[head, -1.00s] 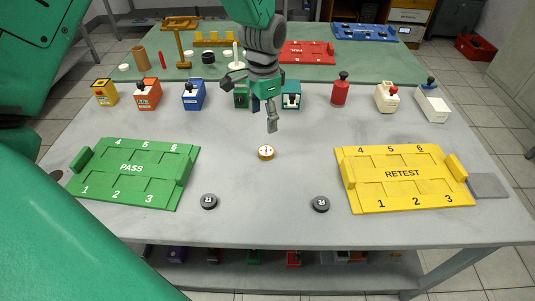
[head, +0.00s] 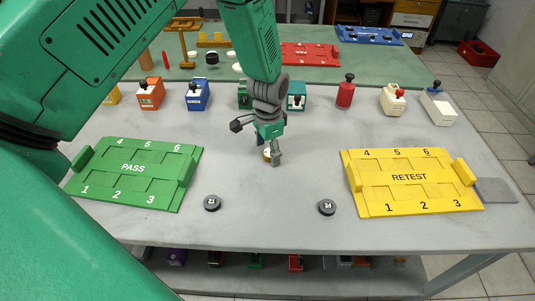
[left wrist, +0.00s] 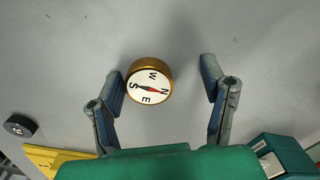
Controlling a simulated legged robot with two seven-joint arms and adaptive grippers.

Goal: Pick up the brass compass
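The brass compass (left wrist: 149,82) lies face up on the grey table, with a white dial and a red needle. In the left wrist view it sits between the two open fingers of my left gripper (left wrist: 165,85), close to the left finger, with a wide gap to the right finger. In the head view my left gripper (head: 268,158) is low over the compass (head: 267,154) and partly hides it. Whether the left finger touches the compass I cannot tell. My right gripper is not in view.
A green PASS tray (head: 135,172) lies left and a yellow RETEST tray (head: 410,180) right. Two dark pucks (head: 212,203) (head: 327,207) lie in front. Several coloured blocks, including a blue one (head: 198,95) and a red cylinder (head: 345,92), line the back.

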